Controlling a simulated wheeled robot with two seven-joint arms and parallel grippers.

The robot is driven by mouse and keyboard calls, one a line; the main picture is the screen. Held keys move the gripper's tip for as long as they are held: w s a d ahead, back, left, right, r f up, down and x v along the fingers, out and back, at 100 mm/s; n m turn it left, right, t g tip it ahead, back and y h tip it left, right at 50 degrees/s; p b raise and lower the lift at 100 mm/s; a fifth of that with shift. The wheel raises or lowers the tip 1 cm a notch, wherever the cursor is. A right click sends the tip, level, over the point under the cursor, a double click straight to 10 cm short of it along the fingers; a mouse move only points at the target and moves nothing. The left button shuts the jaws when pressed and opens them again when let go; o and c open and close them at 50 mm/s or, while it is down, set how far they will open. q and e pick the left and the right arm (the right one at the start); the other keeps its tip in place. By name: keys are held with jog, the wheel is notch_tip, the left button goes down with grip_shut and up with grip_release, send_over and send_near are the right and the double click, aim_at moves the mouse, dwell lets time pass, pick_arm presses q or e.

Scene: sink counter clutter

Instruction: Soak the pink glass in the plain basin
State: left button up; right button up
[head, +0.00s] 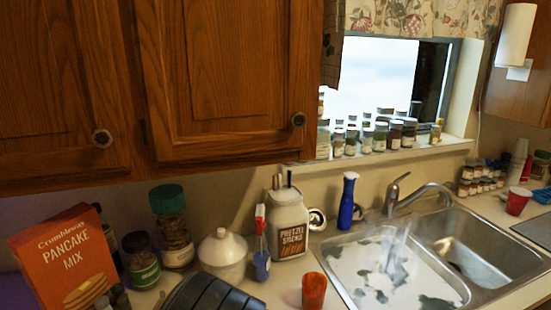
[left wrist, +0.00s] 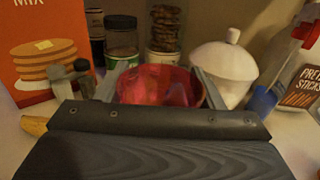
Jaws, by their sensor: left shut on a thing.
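The pink glass (left wrist: 160,84) is in the left wrist view, translucent and reddish pink. My left gripper (left wrist: 158,92) is shut on it, with a grey finger on each side. In the head view only the dark ribbed body of this gripper (head: 212,291) shows at the bottom; it hides the glass and fingers. The sink at the right has two basins. The right basin (head: 478,262) is bare steel; the left basin (head: 392,272) has white and dark grey patches over its bottom. My right gripper is in neither view.
An orange-red cup (head: 314,291) stands between my left gripper and the sink. A white lidded pot (head: 222,255), pretzel jar (head: 288,224), blue bottle (head: 348,200) and pancake mix box (head: 65,262) line the counter. The faucet (head: 415,195) reaches over the sink; wooden cabinets (head: 225,80) overhang the left.

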pick_arm(q)
jog(key=shift+w+d+f+m+t+h, duration=0.3)
jog(key=shift+d+f+m+h, duration=0.1)
jog(key=shift+f+h, duration=0.2)
jog(key=shift+w+d+f+m+t+h, duration=0.25)
jog(key=shift+d+f+m+h, duration=0.2)
jog(key=shift+h, duration=0.25)
